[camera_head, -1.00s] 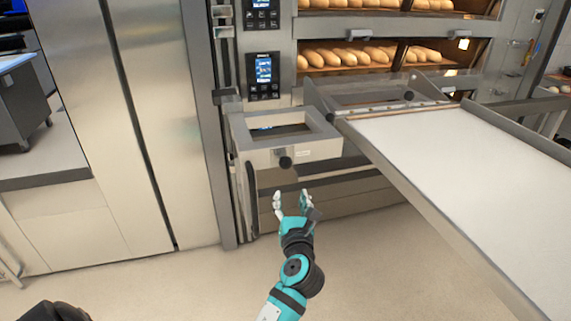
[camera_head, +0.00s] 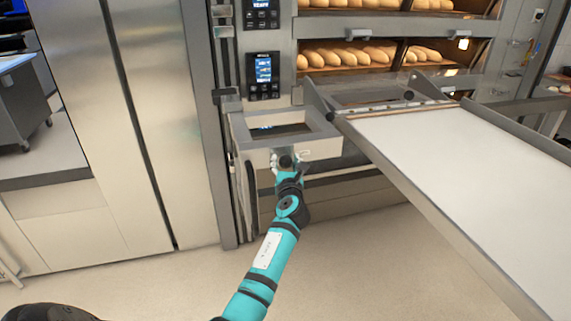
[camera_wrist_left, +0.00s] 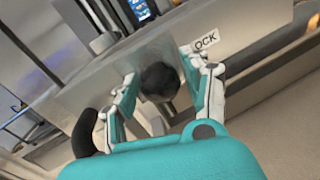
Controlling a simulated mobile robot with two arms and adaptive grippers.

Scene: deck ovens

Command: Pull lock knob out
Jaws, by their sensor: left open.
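The lock knob (camera_head: 286,161) is a round black knob on the front face of a grey metal box frame (camera_head: 243,137) below the oven's control panel. In the left wrist view the gripper (camera_wrist_left: 163,92) shows gaps between the fingers and the knob. My right gripper is not in view.
A loader with a white flat belt (camera_head: 470,150) and metal side rails stands to the right of the box frame. Deck ovens with bread loaves (camera_head: 345,57) are behind it. Tall steel doors (camera_head: 130,120) are at the left. The floor in front is clear.

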